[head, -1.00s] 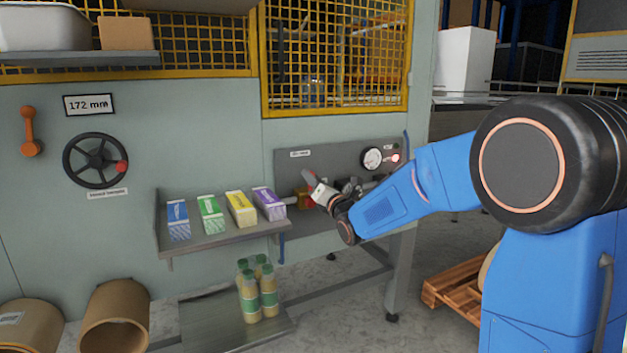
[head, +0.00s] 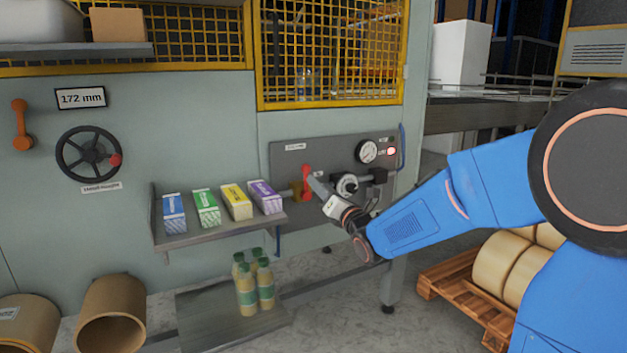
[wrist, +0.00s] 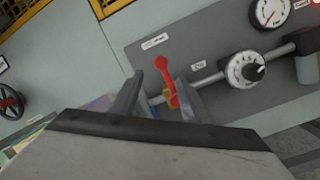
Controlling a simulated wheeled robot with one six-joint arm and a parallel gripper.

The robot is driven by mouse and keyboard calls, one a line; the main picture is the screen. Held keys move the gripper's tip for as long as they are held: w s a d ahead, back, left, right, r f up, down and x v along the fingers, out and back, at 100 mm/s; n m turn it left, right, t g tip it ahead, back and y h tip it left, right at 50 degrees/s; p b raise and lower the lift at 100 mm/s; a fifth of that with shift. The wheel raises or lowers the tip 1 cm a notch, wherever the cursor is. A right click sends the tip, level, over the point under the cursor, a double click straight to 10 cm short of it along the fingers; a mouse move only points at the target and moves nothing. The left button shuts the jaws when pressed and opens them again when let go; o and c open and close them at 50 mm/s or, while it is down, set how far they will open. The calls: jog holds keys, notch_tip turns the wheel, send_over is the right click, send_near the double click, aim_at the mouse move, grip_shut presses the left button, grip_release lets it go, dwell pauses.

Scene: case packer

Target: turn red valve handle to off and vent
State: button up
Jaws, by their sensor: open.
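The red valve handle (head: 306,177) stands roughly upright on a brass-coloured valve (head: 296,191) on the grey panel (head: 335,150). In the wrist view the handle (wrist: 163,72) has a round red knob at its upper end and leans slightly, with its lower part between my finger tips. My gripper (head: 314,186) is open in front of the valve; in the wrist view its two fingers (wrist: 160,98) stand apart on either side of the handle's base. Whether a finger touches it I cannot tell. The gripper hides part of the valve and pipe.
Right of the valve are a round regulator knob (head: 347,184), a pressure gauge (head: 367,151) and a lit red lamp (head: 391,152). A shelf (head: 215,231) with several small boxes juts out at the left. Bottles (head: 256,288) stand on a lower shelf.

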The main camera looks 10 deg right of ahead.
jog(key=v, duration=0.8)
jog(key=s+d+f+m+g+h, duration=0.7)
jog(key=s+m, duration=0.5)
jog(key=m, duration=0.5)
jog(key=s+d+f+m+g, duration=0.1)
jog(key=s+f+m+g, duration=0.2)
jog(key=s+m, duration=0.5)
jog(key=s+d+f+m+g, duration=0.1)
jog(key=s+f+m+g, duration=0.3)
jog(key=s, duration=1.2)
jog(key=f+m, duration=0.1)
jog(key=m, duration=0.3)
jog(key=shift+s+y, duration=0.2)
jog(key=shift+y, duration=0.2)
